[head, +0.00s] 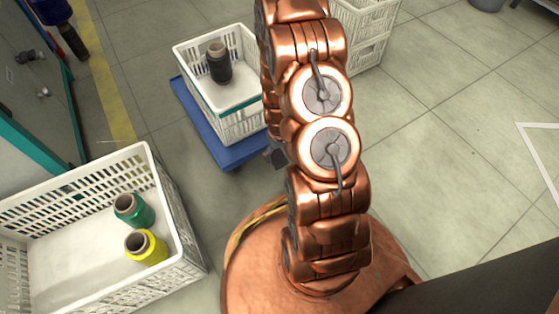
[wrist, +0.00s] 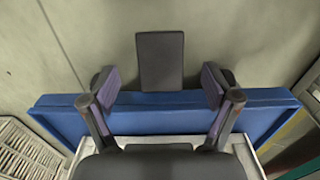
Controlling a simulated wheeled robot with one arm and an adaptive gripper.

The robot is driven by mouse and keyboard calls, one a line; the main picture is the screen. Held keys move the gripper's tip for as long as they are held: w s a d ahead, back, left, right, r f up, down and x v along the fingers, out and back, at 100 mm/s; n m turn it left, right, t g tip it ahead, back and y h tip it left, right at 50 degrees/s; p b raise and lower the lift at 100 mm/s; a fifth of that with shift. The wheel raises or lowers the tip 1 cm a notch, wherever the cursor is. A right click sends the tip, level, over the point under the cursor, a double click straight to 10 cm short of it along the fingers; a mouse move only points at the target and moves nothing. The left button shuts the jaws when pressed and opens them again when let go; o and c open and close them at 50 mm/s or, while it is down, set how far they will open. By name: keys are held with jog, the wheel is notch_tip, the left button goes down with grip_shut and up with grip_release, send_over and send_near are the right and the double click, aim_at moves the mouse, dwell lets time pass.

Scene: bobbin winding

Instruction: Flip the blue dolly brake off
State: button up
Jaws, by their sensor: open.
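The blue dolly (head: 188,108) stands on the floor left of my arm in the head view, carrying a white crate. Its blue edge (wrist: 265,98) crosses the wrist view. The brake, a dark grey flat pedal (wrist: 160,60), sticks out from that edge. A dark piece that looks like the same pedal (head: 278,157) shows beside my arm in the head view, partly hidden. My gripper (wrist: 161,84) is open, its two fingers apart on either side of the pedal, with nothing held. My arm hides the gripper in the head view.
The crate (head: 240,118) on the dolly holds a black bobbin (head: 219,65). A white crate (head: 190,270) at lower left holds green (head: 135,210) and yellow (head: 146,247) bobbins. Stacked white crates (head: 368,40) stand behind my arm. The floor at right (head: 450,130) is largely clear.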

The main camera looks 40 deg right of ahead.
aim_at(279, 161)
notch_tip(279, 161, down, 4)
jog(key=shift+f+b, duration=0.2)
jog(key=shift+b, duration=0.55)
